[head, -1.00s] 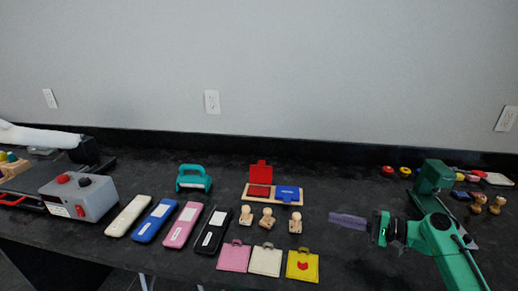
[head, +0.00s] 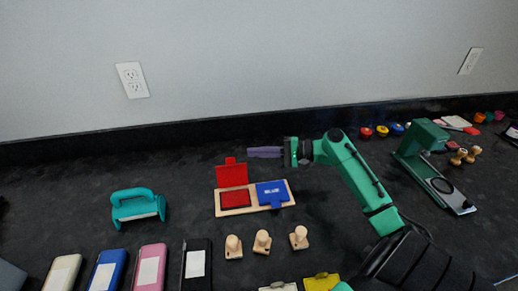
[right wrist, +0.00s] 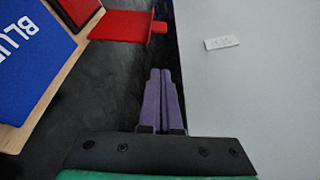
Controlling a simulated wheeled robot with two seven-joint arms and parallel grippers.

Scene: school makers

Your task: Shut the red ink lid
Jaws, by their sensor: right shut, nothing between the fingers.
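The red ink lid (head: 230,173) stands up, open, at the back of the red ink pad (head: 234,198) on a wooden base. A small tab sticks up from its edge. The blue lid (head: 271,193) beside it lies flat and shut. My right gripper (head: 252,152), with purple fingers, is shut and empty. It reaches in from the right, behind and right of the red lid, apart from it. In the right wrist view the shut fingers (right wrist: 160,74) point towards the red lid's tab side, with the lid (right wrist: 118,26) at the upper left. My left gripper is not in view.
Several wooden stamps (head: 262,242) stand in front of the base. A teal handled tool (head: 138,207) is to the left, with coloured flat cases in front. A green press (head: 422,150) stands at the right. The wall (head: 300,60) is close behind my gripper.

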